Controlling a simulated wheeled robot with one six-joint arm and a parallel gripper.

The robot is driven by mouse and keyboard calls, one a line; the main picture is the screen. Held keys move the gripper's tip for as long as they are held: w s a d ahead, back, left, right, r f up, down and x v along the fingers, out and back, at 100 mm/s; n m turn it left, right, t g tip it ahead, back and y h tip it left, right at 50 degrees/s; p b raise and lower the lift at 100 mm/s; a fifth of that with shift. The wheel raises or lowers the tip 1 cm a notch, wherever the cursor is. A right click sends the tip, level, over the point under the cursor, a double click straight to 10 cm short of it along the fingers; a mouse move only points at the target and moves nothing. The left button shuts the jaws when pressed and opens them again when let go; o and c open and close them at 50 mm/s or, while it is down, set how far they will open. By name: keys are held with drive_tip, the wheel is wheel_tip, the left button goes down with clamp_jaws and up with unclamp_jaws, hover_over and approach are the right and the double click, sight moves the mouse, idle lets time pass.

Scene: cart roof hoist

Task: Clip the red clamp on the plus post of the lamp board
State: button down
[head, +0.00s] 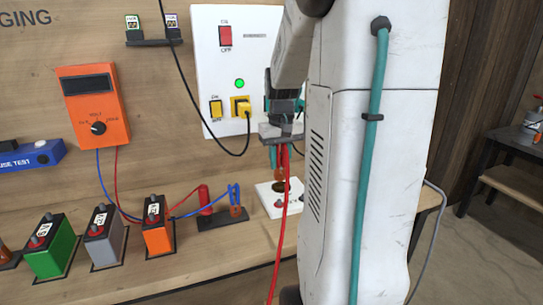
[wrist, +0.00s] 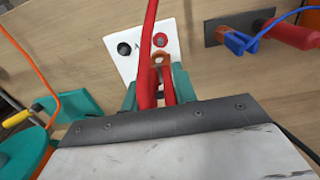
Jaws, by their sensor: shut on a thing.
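My gripper (head: 282,135) is shut on the red clamp (head: 284,158), seen from above in the wrist view (wrist: 158,88). The clamp points down, and its red cable hangs past the board. The white lamp board (head: 268,207) lies on the bench below the gripper; it also shows in the wrist view (wrist: 114,44). In that view a red post (wrist: 160,40) and a black post (wrist: 124,48) stand on it. The copper clamp tip (wrist: 158,59) appears close to the red post, partly behind the cable. I cannot tell whether they touch.
A dark holder (head: 222,219) with a blue clamp stands left of the board. Orange (head: 157,238), grey (head: 103,248) and green (head: 50,260) batteries stand farther left. An orange meter (head: 92,105) and a white switch panel (head: 205,60) are on the back wall.

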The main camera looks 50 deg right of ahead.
sight(280, 173)
drive_tip(key=shift+a, duration=0.15)
drive_tip(key=shift+s+f, duration=0.1)
drive_tip(key=shift+f, duration=2.8)
drive_tip(key=shift+f, duration=1.65)
drive_tip(key=c, duration=1)
unclamp_jaws()
drive_tip(key=shift+c, duration=0.2)
wheel_tip(280, 173, up, 8)
drive_tip(key=shift+f, duration=0.1)
